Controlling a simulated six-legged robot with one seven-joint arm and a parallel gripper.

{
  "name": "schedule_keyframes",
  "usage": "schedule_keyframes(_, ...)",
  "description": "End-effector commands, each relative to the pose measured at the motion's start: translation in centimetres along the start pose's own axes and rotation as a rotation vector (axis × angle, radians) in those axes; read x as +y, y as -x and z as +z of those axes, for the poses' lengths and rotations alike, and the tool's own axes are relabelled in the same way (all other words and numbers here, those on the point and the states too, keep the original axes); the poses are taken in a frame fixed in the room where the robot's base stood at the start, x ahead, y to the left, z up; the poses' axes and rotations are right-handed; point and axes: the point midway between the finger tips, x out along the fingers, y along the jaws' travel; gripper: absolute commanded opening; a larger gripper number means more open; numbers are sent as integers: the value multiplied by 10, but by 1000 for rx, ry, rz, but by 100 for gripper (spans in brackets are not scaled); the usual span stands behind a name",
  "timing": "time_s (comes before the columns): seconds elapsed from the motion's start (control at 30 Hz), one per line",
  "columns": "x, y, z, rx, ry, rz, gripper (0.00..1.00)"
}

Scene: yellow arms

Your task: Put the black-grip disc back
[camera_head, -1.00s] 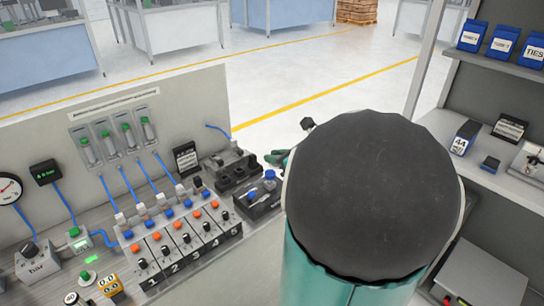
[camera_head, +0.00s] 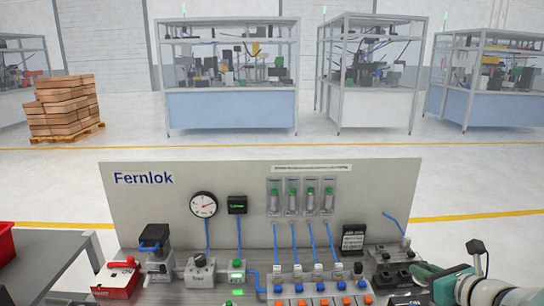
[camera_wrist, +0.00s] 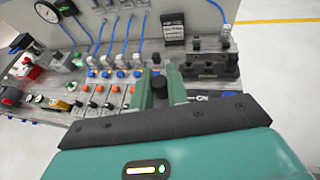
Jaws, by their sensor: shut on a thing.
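My gripper (camera_wrist: 162,82) reaches forward over the right part of the bench in the wrist view, its green fingers shut on a small black grip (camera_wrist: 160,88). The disc below the grip is hidden. In the head view my gripper (camera_head: 424,272) is at the lower right, beside a dark block with round openings (camera_head: 393,279); the held thing cannot be made out there. The block also shows in the wrist view (camera_wrist: 208,66), right of and beyond the fingers. Whether the fingers touch it I cannot tell.
A grey Fernlok panel (camera_head: 250,180) stands behind the bench with a gauge (camera_head: 204,205) and blue hoses. Several orange and blue knobs (camera_head: 318,288) line the front. A black labelled box (camera_head: 353,240) stands left of the block. A red bin (camera_head: 6,242) is far left.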

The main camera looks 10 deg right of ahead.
Motion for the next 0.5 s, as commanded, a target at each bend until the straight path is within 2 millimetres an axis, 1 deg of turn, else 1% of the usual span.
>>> schedule_keyframes(0.03,14,-22,2,2,5,25,0)
schedule_keyframes(0.1,31,-50,4,3,13,43,0)
schedule_keyframes(0.17,47,-72,4,3,18,58,0)
schedule_keyframes(0.2,59,-86,3,4,21,67,0)
schedule_keyframes(0.27,79,-108,1,4,27,80,0)
schedule_keyframes(0.3,92,-121,-2,5,30,89,0)
schedule_keyframes(0.37,115,-141,-7,7,36,105,0)
schedule_keyframes(0.4,130,-153,-11,8,39,112,0)
schedule_keyframes(0.5,167,-177,-23,8,49,133,0)
